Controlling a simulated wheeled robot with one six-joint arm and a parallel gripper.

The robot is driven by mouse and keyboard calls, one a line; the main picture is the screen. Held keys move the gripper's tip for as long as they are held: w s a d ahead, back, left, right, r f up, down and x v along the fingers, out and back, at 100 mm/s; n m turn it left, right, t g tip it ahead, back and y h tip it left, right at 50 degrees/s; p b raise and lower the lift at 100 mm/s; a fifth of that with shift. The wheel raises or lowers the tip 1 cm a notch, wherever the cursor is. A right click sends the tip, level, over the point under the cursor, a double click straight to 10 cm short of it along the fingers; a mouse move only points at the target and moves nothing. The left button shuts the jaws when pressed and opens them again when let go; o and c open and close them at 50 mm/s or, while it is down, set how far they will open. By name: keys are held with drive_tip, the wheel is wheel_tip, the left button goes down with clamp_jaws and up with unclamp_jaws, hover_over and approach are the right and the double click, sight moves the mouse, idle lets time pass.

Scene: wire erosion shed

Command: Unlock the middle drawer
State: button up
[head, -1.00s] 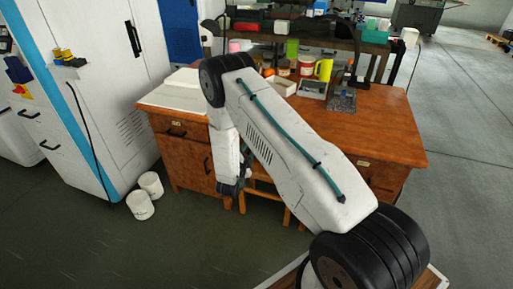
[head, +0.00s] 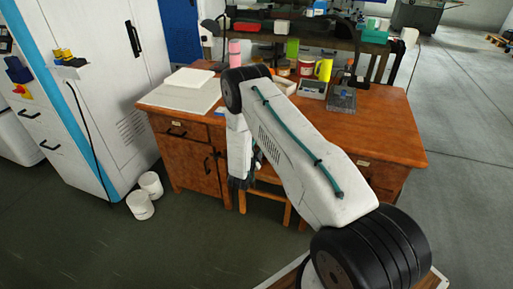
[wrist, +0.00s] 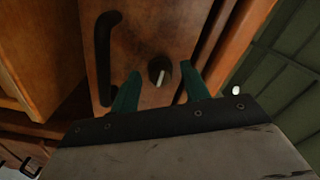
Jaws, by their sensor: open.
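In the wrist view, a round black lock knob (wrist: 159,70) with a pale bar across its face sits on a brown wooden front (wrist: 150,30). A long black handle (wrist: 107,55) is on the same front, left of the knob. My gripper (wrist: 161,72) is open, with one green finger on each side of the knob; contact cannot be told. In the head view, my gripper (head: 243,182) hangs in front of the wooden desk (head: 385,125), largely hidden by my arm. Which drawer the knob belongs to cannot be told.
A chair (head: 268,200) stands partly under the desk, close to my arm. Two white buckets (head: 145,195) stand on the floor at left, by a white cabinet (head: 95,50). A yellow mug (head: 323,69) and bins are on the desktop.

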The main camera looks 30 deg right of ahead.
drive_tip(key=shift+c, duration=0.4)
drive_tip(key=c, duration=0.9)
drive_tip(key=shift+n, duration=0.4)
drive_tip(key=n, duration=0.3)
drive_tip(key=shift+n, duration=0.3)
drive_tip(key=n, duration=0.4)
drive_tip(key=shift+s+f+n, duration=0.1)
drive_tip(key=shift+n, duration=0.2)
drive_tip(key=n, duration=0.4)
drive_tip(key=shift+n, duration=0.3)
drive_tip(key=n, duration=0.4)
drive_tip(key=shift+s+d, duration=0.1)
drive_tip(key=shift+n, duration=0.3)
